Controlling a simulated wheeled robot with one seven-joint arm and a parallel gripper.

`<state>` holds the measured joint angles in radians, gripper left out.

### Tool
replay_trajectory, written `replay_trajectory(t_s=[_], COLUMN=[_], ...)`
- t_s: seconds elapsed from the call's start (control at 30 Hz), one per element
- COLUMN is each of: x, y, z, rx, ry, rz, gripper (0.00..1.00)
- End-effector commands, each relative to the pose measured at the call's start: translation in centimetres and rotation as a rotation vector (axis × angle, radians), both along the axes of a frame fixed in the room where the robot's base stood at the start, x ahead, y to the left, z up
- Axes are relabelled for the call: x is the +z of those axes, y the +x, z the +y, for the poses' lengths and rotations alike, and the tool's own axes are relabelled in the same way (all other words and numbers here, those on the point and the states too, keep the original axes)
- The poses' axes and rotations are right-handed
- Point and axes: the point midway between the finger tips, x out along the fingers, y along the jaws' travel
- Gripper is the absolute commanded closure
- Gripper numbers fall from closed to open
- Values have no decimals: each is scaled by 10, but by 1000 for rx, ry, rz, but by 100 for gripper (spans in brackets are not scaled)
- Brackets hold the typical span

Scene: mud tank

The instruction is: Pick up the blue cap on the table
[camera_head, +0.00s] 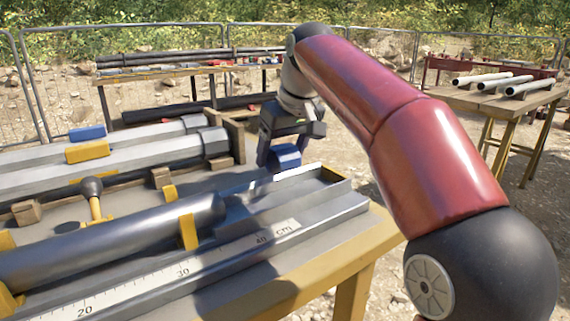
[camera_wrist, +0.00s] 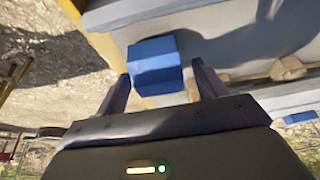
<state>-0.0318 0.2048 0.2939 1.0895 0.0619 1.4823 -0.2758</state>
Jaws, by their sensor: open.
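The blue cap (camera_head: 285,157) is at the table's far edge, beyond the end of the grey channel, in the head view. In the wrist view the blue cap (camera_wrist: 154,64) lies ahead between the two fingertips, with its near part between them. My gripper (camera_head: 278,150) points down at the cap, with its fingers apart. In the wrist view my gripper (camera_wrist: 160,78) is open, one finger on each side of the cap. I cannot tell whether either finger touches it.
A dark cylinder (camera_head: 120,240) and a measuring channel (camera_head: 215,262) lie on the table. Grey tubes (camera_head: 120,160) lie behind, with yellow and blue blocks (camera_head: 87,133) on them. A wooden table with pale tubes (camera_head: 497,98) stands at right. The ground between is open.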

Motion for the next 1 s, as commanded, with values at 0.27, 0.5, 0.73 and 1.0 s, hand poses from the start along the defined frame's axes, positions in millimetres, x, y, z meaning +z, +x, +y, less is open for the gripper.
replay_trajectory(t_s=[0.27,0.5,0.73,1.0], x=[-17,-17,-17,-12], y=[6,6,5,6], z=[4,4,4,4], rx=[0,0,0,0], ry=[1,1,1,2], rz=[-1,-1,-1,-1], gripper=[29,51,77,77])
